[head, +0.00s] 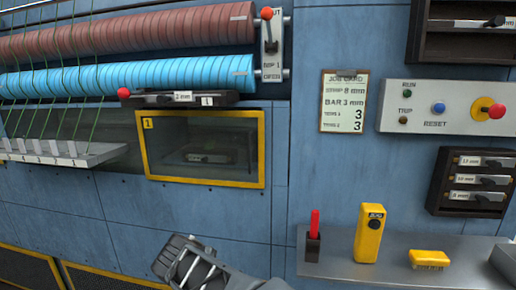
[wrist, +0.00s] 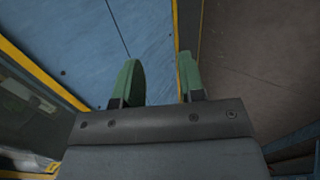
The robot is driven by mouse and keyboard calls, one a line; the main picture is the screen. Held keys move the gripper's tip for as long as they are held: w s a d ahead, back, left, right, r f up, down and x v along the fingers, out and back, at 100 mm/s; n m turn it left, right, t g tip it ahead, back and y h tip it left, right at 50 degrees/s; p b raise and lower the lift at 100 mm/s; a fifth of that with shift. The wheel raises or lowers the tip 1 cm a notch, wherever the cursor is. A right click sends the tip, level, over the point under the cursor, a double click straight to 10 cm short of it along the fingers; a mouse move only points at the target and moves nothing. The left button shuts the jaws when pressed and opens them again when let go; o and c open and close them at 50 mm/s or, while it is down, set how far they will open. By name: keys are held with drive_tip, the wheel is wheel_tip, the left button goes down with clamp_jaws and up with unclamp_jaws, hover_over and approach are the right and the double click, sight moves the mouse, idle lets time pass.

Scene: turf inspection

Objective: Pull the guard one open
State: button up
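Guard one (head: 204,182) is a yellow-framed clear panel marked "1", in the middle left of the head view. It sits flat over a dark recess, and a dark block shows dimly behind it. My gripper (head: 185,258) is below the guard's lower edge, apart from it in the picture. In the wrist view, the two green fingers of my gripper (wrist: 160,72) stand apart with nothing between them. A yellow edge (wrist: 40,70) runs at the left of the wrist view; I cannot tell whether it is the guard's frame.
Red and blue rollers (head: 130,78) are above that. A grey shelf (head: 335,270) at the lower right holds a red-handled tool, a yellow gauge (head: 369,235) and a yellow block (head: 429,259).

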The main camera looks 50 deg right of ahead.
drive_tip(key=w+d+r+n+t+h+p, duration=0.15)
drive_tip(key=w+d+r+n+h, duration=0.25)
drive_tip(key=d+r+n+h, duration=0.55)
drive_tip(key=n+t+h+p, duration=0.1)
drive_tip(key=n+p, duration=0.1)
drive_tip(key=n, duration=0.3)
approach(249, 154)
drive_tip(key=shift+n+h, duration=0.25)
drive_tip(key=shift+n, duration=0.1)
drive_tip(key=p+x, duration=0.3)
drive_tip(key=x, duration=0.6)
drive_tip(key=shift+w+d+f, duration=0.1)
drive_tip(key=shift+d+f, duration=0.05)
drive_tip(key=shift+d, duration=0.2)
drive_tip(key=shift+w+d, duration=0.1)
drive_tip(key=shift+d, duration=0.3)
drive_tip(key=shift+c, duration=0.2)
clamp_jaws()
drive_tip(key=shift+a, duration=0.1)
